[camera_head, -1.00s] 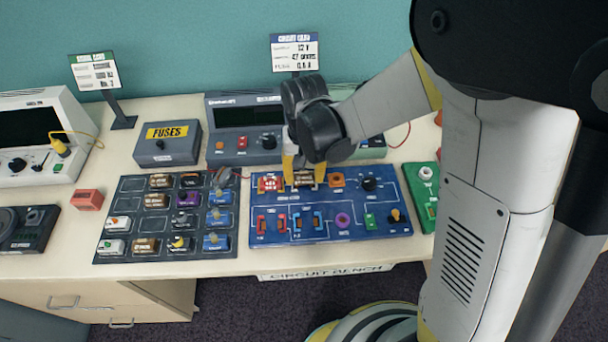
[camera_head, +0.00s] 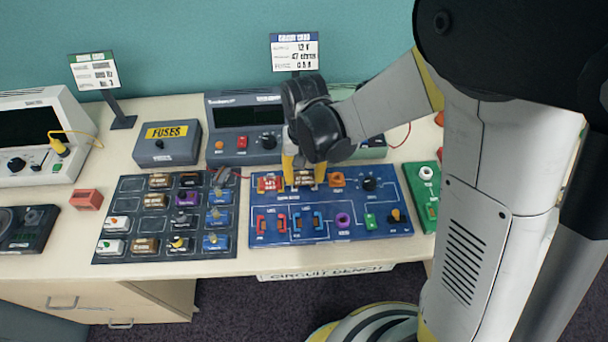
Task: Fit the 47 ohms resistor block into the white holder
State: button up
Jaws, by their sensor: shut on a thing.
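My gripper (camera_head: 304,174), with yellow fingers, points down over the top row of the blue circuit board (camera_head: 375,222). It is shut on a brown block (camera_head: 304,179), which fits the look of the resistor block; its lettering is too small to read. The block is at the board's upper edge, between a red block (camera_head: 269,184) and an orange piece (camera_head: 337,180). The white holder is not clearly visible and may be hidden under the block and fingers. I cannot tell whether the block is seated or just above the board.
A dark tray (camera_head: 128,222) of several coloured blocks lies left of the board. A fuses box (camera_head: 167,143) and grey meter (camera_head: 243,128) stand behind. A green board (camera_head: 426,190) is close on the right. A circuit card sign (camera_head: 295,52) stands at the back.

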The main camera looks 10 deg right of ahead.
jog(key=shift+f+b, duration=0.35)
jog(key=shift+f, duration=0.05)
jog(key=o, duration=1.7)
jog(key=shift+d, duration=0.1)
jog(key=shift+r, duration=0.15)
jog(key=shift+c, duration=0.2)
jog(key=shift+o, duration=0.2)
jog(key=shift+a+r+p, duration=0.2)
jog(key=shift+r+p, duration=0.85)
jog(key=shift+r, duration=0.25)
jog(key=shift+d+r+p, duration=0.1)
jog(key=shift+r+p, duration=1.75)
jog(key=shift+r, duration=0.75)
